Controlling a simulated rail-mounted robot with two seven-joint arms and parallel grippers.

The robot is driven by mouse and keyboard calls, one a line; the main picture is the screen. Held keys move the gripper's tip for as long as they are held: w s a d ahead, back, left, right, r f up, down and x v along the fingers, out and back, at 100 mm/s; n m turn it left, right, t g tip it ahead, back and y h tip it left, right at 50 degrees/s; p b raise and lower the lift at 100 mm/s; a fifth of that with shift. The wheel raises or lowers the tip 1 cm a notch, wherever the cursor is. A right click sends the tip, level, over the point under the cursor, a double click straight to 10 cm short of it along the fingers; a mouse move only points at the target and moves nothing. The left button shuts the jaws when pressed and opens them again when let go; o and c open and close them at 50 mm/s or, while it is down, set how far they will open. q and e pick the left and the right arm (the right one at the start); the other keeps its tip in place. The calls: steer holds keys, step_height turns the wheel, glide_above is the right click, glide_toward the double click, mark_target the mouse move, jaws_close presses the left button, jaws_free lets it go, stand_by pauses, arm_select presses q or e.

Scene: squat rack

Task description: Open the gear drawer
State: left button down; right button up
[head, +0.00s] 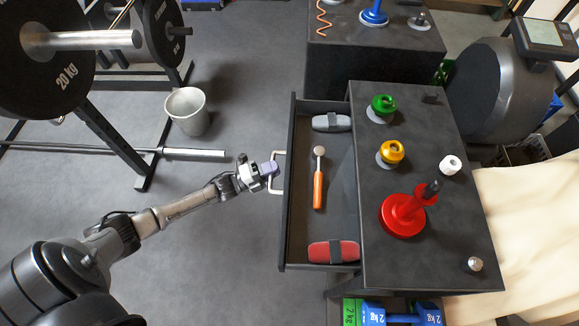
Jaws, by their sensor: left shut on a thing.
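The gear drawer (286,228) stands well out from the left side of the dark cabinet (450,222). Its inside shows a grey wrapped item, an orange-handled tool (318,185) and a red wrapped item (333,252). A pale bar handle (279,154) is on the drawer's left-hand front. My left gripper (272,170) is at this handle and shut on it; the fingers partly hide the bar. My right gripper is not in the head view.
Green, yellow and red weights (402,216) stand on the cabinet top. A white bucket (187,111) and a rack with a barbell (82,40) are on the left. Dumbbells (392,313) lie below the cabinet. The floor left of the drawer is mostly clear.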

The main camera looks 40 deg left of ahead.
arm_select(q)
steer(key=shift+s+a, duration=0.65)
steer(key=shift+a, duration=0.3)
steer(key=c, duration=1.1)
jaws_free()
steer(key=shift+s, duration=0.1)
steer(key=p+v, duration=0.2)
steer(key=v, duration=1.1)
steer(key=shift+s+a, duration=0.25)
steer(key=shift+s, duration=0.05)
